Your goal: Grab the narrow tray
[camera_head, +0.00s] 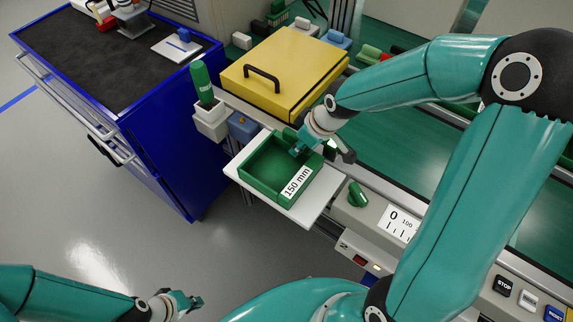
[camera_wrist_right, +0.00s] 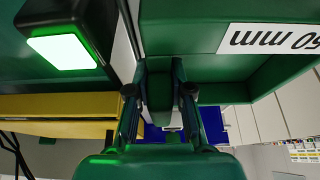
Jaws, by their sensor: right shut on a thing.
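The narrow tray (camera_head: 268,168) is a green open box with a white "150 mm" label on its front wall. It sits on a white shelf plate (camera_head: 311,208) beside the machine. My right gripper (camera_head: 299,148) is at the tray's far right side, shut on its wall. In the right wrist view, the two dark fingers (camera_wrist_right: 160,90) close around a green part of the tray (camera_wrist_right: 225,60), with the label upside down above. My left gripper (camera_head: 187,302) is at the bottom left, far from the tray; its finger opening is too small to tell.
A yellow lidded box (camera_head: 285,72) with a black handle stands behind the tray. A green bottle (camera_head: 203,82) stands in a white holder to its left. A blue cabinet (camera_head: 165,130) is further left. A control panel with a green knob (camera_head: 357,194) lies right.

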